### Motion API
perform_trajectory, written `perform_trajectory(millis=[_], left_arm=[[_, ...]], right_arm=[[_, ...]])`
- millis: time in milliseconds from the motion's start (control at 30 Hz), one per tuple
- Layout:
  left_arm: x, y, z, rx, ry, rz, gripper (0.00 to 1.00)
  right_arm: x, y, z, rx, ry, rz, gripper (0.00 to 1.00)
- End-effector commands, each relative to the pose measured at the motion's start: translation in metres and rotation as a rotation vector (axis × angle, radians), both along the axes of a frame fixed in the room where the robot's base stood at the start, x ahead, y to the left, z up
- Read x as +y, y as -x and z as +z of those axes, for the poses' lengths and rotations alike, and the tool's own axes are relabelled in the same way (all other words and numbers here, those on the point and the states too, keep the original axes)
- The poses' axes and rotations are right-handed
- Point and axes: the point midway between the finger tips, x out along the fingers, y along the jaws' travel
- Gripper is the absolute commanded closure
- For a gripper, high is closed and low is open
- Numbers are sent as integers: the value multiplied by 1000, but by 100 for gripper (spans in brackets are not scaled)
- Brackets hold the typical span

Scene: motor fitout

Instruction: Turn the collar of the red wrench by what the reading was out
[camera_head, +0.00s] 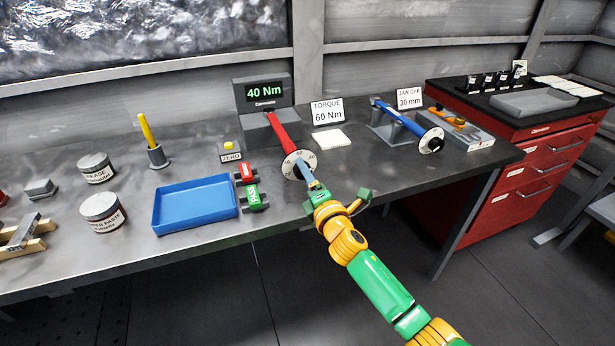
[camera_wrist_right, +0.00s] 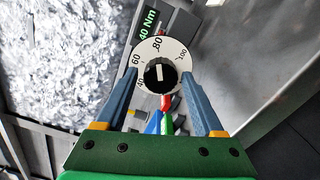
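The red wrench (camera_head: 283,130) sits with its far end at the tester, whose green display (camera_head: 264,91) reads 40 Nm. A card (camera_head: 327,111) says TORQUE 60 Nm. The white dial (camera_head: 291,160) at the wrench's near end shows 40, 60, 80 and 100 in the right wrist view (camera_wrist_right: 177,52). Its black collar (camera_wrist_right: 159,76) has a white mark pointing near 80. My right gripper (camera_head: 302,171) is at the dial. Its fingers (camera_wrist_right: 158,78) are apart, one on each side of the collar, with visible gaps. My left gripper is not in view.
A blue tray (camera_head: 195,206), a red block (camera_head: 245,172) and a green PASS block (camera_head: 254,197) lie left of my right gripper. A ZERO button (camera_head: 230,149) is behind them.

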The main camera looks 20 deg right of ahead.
Motion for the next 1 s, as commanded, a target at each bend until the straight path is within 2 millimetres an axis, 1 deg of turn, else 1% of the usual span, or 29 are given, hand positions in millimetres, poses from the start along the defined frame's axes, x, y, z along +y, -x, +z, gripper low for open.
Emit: perform_trajectory(millis=[367,467,600,733,833,1000], left_arm=[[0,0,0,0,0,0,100],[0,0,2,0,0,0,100],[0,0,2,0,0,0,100],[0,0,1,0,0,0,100],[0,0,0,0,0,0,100],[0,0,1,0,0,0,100]], right_arm=[[0,3,-1,1,1,0,16],[-1,15,-1,2,1,0,16],[-1,42,-2,2,2,1,16],[-2,63,-2,2,1,1,16],[-2,70,-1,2,0,0,16],[-2,71,-1,2,1,-1,16]])
